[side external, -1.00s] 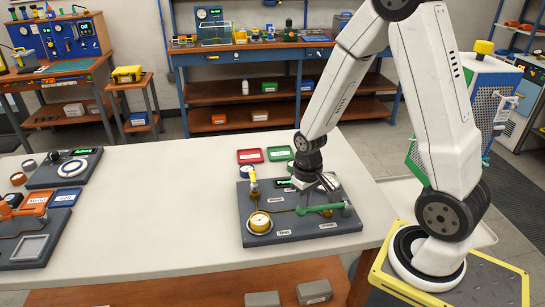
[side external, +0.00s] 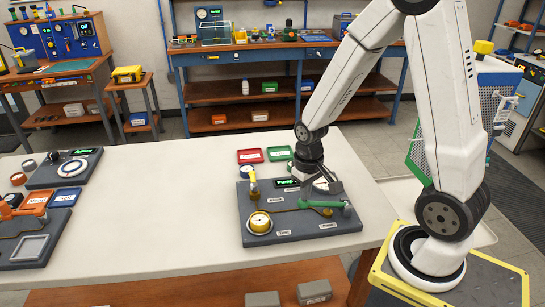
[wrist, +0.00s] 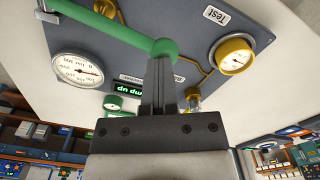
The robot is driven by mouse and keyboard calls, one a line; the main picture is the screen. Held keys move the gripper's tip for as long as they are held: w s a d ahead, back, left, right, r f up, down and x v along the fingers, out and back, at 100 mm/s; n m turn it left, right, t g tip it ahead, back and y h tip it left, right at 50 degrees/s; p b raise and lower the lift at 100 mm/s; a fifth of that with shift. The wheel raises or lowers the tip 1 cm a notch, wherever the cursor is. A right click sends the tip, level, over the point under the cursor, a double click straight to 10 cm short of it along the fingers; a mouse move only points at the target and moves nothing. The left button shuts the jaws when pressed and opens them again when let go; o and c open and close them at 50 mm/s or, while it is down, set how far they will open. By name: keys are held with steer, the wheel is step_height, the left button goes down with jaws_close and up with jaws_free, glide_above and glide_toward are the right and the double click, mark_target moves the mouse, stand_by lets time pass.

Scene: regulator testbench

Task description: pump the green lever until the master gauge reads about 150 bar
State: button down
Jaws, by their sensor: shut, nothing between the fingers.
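The green lever (side external: 322,204) lies across the grey test panel (side external: 262,186), its free end to the left in the side view. In the wrist view its round green end (wrist: 165,47) is right beyond my fingertips; I cannot tell whether they touch. My gripper (wrist: 159,62) is shut and empty. It also shows above the panel in the side view (side external: 331,187). A large white gauge (wrist: 77,68), likely the master gauge, has a red needle, but its reading is too small to be sure of. It is hidden behind my gripper in the side view.
A yellow-rimmed gauge (side external: 259,222) sits at the panel's front left, and a yellow-topped fitting (side external: 253,184) behind it. Red (side external: 250,156) and green (side external: 280,153) trays lie behind the panel.

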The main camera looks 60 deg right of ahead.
steer(key=shift+r, duration=1.7)
steer(key=shift+f, duration=0.1)
steer(key=shift+f, duration=3.15)
steer(key=shift+r, duration=0.15)
steer(key=shift+r, duration=3.1)
steer(key=shift+f, duration=0.15)
